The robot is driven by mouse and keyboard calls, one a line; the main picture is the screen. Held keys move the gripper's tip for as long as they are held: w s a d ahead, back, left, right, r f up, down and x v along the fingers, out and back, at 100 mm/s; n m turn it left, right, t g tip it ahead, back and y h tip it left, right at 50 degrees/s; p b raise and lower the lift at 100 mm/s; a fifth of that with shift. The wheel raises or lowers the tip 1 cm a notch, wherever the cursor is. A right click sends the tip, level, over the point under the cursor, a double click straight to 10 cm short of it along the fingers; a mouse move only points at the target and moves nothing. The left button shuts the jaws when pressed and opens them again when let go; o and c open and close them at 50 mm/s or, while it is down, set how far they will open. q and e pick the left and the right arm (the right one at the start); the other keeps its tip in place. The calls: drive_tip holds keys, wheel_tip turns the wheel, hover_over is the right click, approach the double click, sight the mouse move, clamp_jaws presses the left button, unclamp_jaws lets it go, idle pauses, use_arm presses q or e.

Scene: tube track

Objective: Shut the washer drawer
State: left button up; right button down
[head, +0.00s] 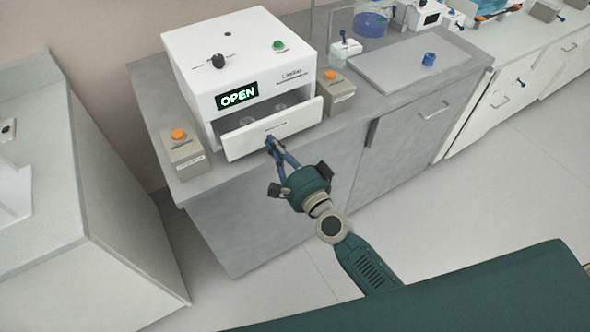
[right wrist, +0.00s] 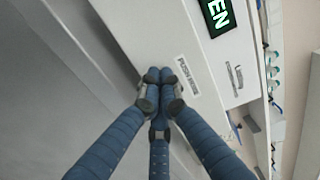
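The washer (head: 243,65) is a white box on the grey bench, with a black knob, a green button and a display reading OPEN. Its drawer (head: 290,125) is pulled out at the front, with glassware showing inside. My right gripper (head: 270,143) is at the drawer front. In the right wrist view its blue fingers (right wrist: 165,76) are closed together, with nothing seen between them, next to the label (right wrist: 187,74) on the drawer front. I cannot tell whether the fingertips touch the panel. My left gripper is not in view.
Grey boxes with orange buttons stand left (head: 183,153) and right (head: 336,92) of the drawer. A grey tray (head: 400,72) with a blue cup (head: 429,59) lies farther right on the bench. The floor before the bench is clear.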

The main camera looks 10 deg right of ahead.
sight(265, 131)
drive_tip(key=x, duration=0.5)
drive_tip(key=shift+w+r, duration=0.1)
drive_tip(key=shift+r, duration=0.2)
drive_tip(key=shift+w, duration=0.1)
